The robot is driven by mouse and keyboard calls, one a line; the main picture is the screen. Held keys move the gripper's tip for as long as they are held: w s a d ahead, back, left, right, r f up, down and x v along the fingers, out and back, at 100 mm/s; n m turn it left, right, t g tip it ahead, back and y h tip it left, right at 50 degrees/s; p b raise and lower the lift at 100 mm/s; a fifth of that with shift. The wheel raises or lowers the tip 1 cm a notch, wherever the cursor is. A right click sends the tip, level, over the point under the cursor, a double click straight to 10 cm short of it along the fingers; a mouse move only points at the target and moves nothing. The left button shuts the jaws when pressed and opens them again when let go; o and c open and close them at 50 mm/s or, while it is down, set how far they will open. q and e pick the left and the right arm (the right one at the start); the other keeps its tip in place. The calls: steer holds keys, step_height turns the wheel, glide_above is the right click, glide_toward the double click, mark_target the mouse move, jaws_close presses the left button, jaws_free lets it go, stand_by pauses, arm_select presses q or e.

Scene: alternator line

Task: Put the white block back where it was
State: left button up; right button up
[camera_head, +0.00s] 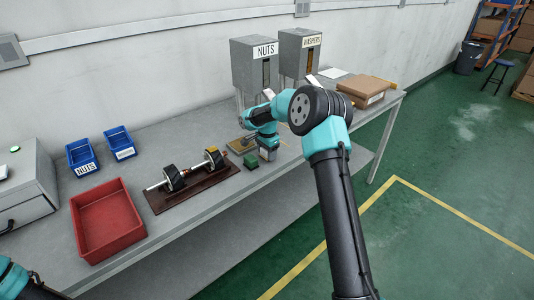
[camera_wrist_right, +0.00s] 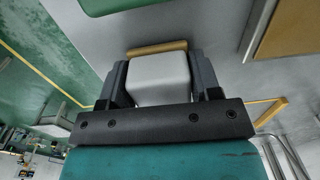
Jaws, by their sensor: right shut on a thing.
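The white block (camera_wrist_right: 158,82) is between the two fingers of my right gripper (camera_wrist_right: 157,68) in the right wrist view, which is shut on it. A tan strip (camera_wrist_right: 157,47) shows along the block's far edge. In the head view my right gripper (camera_head: 268,154) points down at the bench, just right of a green block (camera_head: 251,160). The white block is too small and covered there to make out, and I cannot tell whether it touches the bench. Part of my left arm shows at the lower left of the head view; its gripper is out of frame.
Left of the green block, a shaft with black rotors (camera_head: 174,178) rests on a brown board (camera_head: 160,203). A red tray (camera_head: 106,250) and blue bins (camera_head: 82,156) stand farther left. Nuts (camera_head: 256,68) and washers (camera_head: 300,52) dispensers stand behind; a cardboard box (camera_head: 364,88) lies right.

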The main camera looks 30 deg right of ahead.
steer(key=shift+f, duration=0.3)
steer(key=o, duration=1)
steer(key=shift+c, duration=0.2)
step_height(320, 180, up, 12)
steer(key=shift+s+r, duration=0.1)
steer(key=shift+r, duration=0.05)
stand_by(0.3)
